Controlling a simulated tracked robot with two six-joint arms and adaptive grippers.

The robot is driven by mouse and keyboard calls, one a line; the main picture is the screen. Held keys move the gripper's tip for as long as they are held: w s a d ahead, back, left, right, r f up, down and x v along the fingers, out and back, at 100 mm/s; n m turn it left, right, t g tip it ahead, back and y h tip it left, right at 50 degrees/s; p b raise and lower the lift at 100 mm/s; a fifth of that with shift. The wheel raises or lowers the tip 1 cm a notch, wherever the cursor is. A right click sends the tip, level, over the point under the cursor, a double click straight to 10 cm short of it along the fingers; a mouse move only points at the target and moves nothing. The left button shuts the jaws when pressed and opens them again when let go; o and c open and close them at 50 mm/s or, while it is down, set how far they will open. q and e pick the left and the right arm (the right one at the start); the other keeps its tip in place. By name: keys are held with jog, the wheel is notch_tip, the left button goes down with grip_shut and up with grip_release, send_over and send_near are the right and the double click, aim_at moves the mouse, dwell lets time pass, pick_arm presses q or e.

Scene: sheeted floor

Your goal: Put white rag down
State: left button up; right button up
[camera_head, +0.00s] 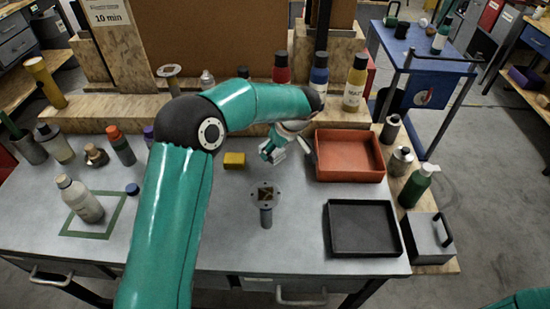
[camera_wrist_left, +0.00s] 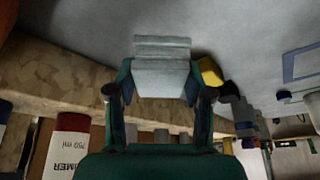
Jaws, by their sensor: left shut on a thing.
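The white rag (camera_wrist_left: 160,78) is a pale folded piece between the two fingers of my left gripper (camera_wrist_left: 157,95) in the left wrist view. My left gripper (camera_head: 287,146) is shut on it. In the head view the gripper is over the back of the grey table, between a yellow block and the orange tray, and only a little of the pale rag shows beside the fingers. I cannot tell whether the rag touches the table. My right gripper is out of view.
The yellow block (camera_head: 234,160) lies left of the gripper. An orange tray (camera_head: 349,177) and a black tray (camera_head: 388,253) stand at the right. A flanged metal part (camera_head: 266,213) stands in front. Bottles (camera_head: 318,80) line the back ledge. Some table around the metal part is bare.

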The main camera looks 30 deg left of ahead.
pick_arm(q)
notch_tip(320, 180, down, 4)
jog(key=shift+p, duration=0.35)
jog(key=shift+f, duration=0.1)
jog(key=o, duration=1.3)
jog(key=shift+d+r, duration=0.2)
jog(key=shift+r, duration=0.2)
jog(key=shift+b+v, duration=1.25)
jog(key=shift+v, duration=4.35)
